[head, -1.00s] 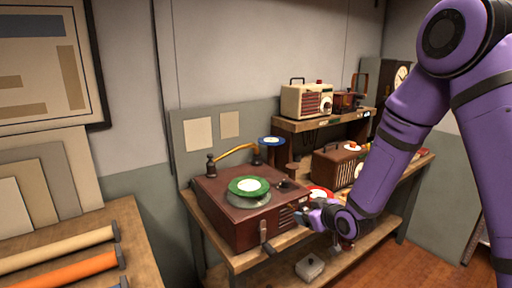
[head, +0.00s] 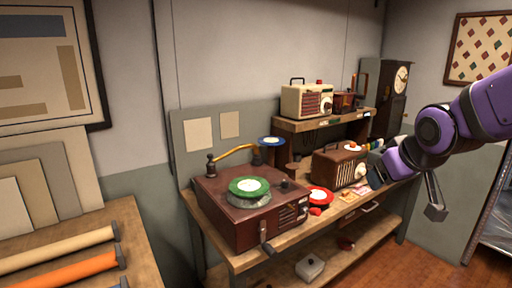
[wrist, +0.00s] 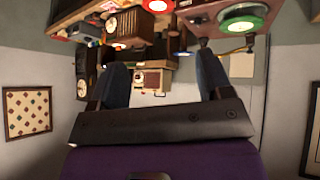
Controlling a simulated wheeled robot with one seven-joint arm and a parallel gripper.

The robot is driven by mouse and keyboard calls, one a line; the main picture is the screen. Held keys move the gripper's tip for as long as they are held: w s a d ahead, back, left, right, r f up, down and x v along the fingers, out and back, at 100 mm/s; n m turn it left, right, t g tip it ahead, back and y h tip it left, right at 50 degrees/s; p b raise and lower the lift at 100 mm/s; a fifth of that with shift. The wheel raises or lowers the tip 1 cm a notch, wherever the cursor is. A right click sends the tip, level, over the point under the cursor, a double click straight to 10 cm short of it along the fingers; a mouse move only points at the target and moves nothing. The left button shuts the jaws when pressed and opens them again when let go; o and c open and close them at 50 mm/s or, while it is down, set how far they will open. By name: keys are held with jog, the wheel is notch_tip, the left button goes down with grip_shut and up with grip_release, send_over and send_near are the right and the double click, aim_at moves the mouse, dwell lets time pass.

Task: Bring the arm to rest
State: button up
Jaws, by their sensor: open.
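My gripper (head: 380,163) is at the right end of the workbench in the head view, beside the brown radio (head: 338,165), with my purple arm reaching in from the right edge. In the wrist view my gripper (wrist: 156,85) shows two dark fingers spread apart with nothing between them. The wrist picture is upside down, with the bench at the top. The fingertips are small and partly hidden in the head view.
A record player (head: 240,210) with a green record (head: 249,186) stands on the workbench (head: 240,262). A red record (head: 319,195) lies right of it. A cream radio (head: 306,100) stands on the raised shelf (head: 322,123). A clock (head: 397,85) stands behind. Open floor lies at the lower right.

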jog(key=s+d+r+m+g, duration=0.1)
jog(key=s+r, duration=0.1)
jog(key=s, duration=0.7)
jog(key=s+d+r+m+g, duration=0.1)
jog(key=s+r, duration=0.1)
jog(key=s, duration=0.7)
jog(key=shift+s+d+r+m+g, duration=0.15)
jog(key=shift+r+m+g, duration=0.15)
jog(key=shift+m+g, duration=0.1)
